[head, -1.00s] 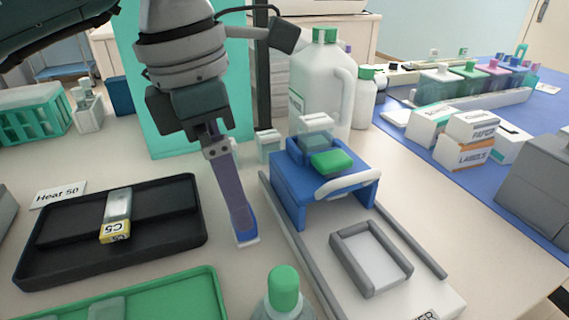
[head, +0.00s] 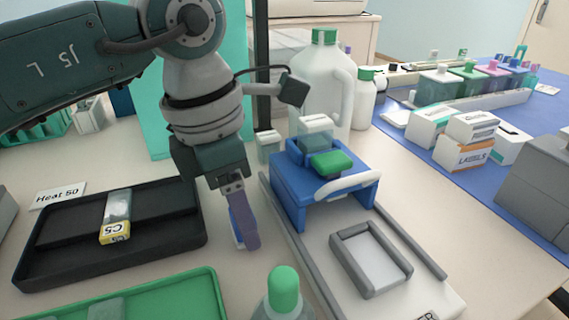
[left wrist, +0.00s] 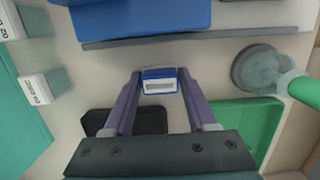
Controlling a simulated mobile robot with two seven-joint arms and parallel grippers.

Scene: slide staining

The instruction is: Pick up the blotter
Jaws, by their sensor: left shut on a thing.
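A small blue block with a white face (head: 236,231), which appears to be the blotter, is largely hidden behind a purple finger in the head view. It stands between the black tray and the railed station. My left gripper (head: 243,238) points down at it. In the left wrist view the block (left wrist: 159,81) sits between the two fingertips of the left gripper (left wrist: 158,92), which is shut on it. I cannot tell whether the block touches the table. My right gripper is not in view.
A blue bridge (head: 290,190) with a green pad stands on rails right of the gripper, near a grey frame (head: 370,258). A black tray (head: 60,276) holds a slide labelled C5. A green-capped bottle (head: 284,285) and green tray (head: 205,285) are in front. A jug (head: 318,75) stands behind.

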